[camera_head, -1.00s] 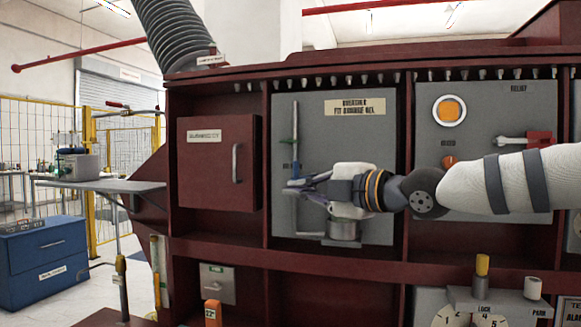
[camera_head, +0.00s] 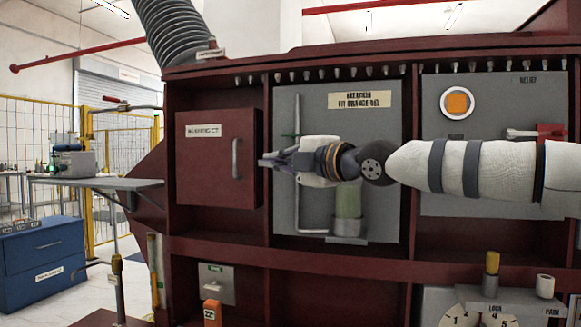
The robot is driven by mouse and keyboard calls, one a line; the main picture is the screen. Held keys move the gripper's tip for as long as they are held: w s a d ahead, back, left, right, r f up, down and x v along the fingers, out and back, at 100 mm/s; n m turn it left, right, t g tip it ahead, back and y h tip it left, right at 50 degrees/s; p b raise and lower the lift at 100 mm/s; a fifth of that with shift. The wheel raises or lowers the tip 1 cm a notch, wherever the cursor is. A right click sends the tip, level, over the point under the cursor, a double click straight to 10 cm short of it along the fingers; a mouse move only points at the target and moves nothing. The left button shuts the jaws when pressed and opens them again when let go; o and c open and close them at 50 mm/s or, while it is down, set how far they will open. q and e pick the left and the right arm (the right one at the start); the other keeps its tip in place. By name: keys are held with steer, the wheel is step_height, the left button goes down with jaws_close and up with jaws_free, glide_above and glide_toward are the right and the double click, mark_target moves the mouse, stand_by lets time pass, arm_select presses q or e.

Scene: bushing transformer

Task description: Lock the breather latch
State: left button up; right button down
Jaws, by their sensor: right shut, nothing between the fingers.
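The breather panel (camera_head: 380,140) is a grey plate with a label (camera_head: 360,100) reading roughly "Breather, fit orange gel". A pale green cylinder (camera_head: 348,202) stands upright in a grey holder (camera_head: 347,229) low on it. A thin grey vertical rod (camera_head: 297,205), possibly the latch, runs to the left of the cylinder, with a short horizontal piece at its foot. My right gripper (camera_head: 268,161) is shut and empty, pointing left in front of the rod's middle and hiding that part. I cannot tell whether it touches the rod. My left gripper is not in view.
A dark red cabinet with a handle (camera_head: 236,158) is left of the panel, close to my fingertips. A red frame post (camera_head: 267,215) separates them. The relief panel (camera_head: 440,150) is to the right, behind my arm.

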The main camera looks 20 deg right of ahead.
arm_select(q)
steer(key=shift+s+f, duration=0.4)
arm_select(e)
steer(key=d, duration=0.3)
steer(key=shift+s+d, duration=0.1)
steer(key=shift+d, duration=0.25)
